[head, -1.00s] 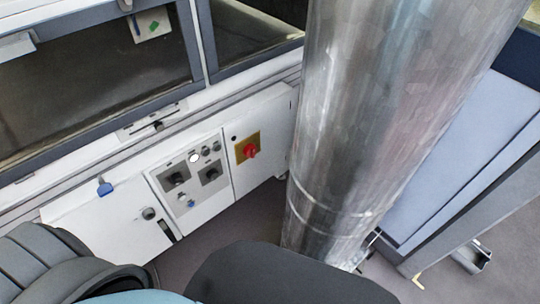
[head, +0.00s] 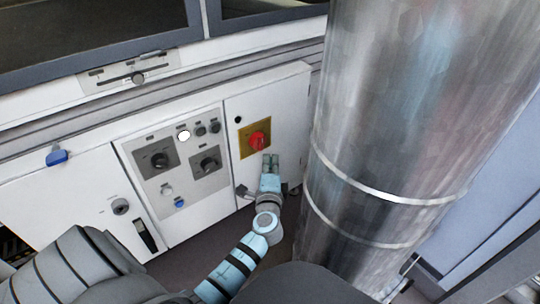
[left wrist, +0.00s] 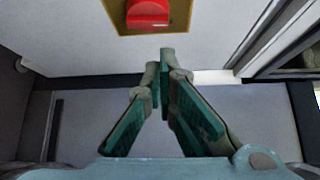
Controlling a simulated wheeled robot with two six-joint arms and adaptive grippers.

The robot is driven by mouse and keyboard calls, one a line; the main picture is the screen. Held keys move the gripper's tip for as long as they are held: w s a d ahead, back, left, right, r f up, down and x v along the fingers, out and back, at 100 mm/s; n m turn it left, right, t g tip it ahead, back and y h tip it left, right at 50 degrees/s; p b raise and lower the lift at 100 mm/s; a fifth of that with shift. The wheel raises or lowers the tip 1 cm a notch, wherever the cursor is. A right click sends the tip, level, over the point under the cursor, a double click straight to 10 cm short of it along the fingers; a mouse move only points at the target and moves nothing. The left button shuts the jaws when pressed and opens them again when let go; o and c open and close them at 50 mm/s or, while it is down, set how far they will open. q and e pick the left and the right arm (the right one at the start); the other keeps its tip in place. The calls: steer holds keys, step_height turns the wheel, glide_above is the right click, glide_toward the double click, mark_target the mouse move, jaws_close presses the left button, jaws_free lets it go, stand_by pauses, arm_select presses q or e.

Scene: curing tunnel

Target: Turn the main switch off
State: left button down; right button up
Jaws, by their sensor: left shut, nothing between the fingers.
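The main switch (head: 259,140) is a red rotary knob on a yellow square plate, on the white cabinet's right-hand door. In the left wrist view the red knob (left wrist: 147,13) shows at the top, cut off by the frame edge. My left gripper (head: 270,160) is just below the yellow plate in the head view. In the left wrist view my left gripper (left wrist: 165,62) has its fingertips together with nothing between them, apart from the knob and below it. My right gripper is not in view.
A large shiny metal duct (head: 390,130) stands close on the right of the switch. A control panel (head: 178,160) with black dials, buttons and a white lamp is left of it. A blue-handled item (head: 57,157) sits further left on the cabinet.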

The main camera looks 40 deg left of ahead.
mark_target(259, 141)
arm_select(q)
steer(key=b+x, duration=0.2)
steer(key=x, duration=0.7)
steer(key=shift+b, duration=0.3)
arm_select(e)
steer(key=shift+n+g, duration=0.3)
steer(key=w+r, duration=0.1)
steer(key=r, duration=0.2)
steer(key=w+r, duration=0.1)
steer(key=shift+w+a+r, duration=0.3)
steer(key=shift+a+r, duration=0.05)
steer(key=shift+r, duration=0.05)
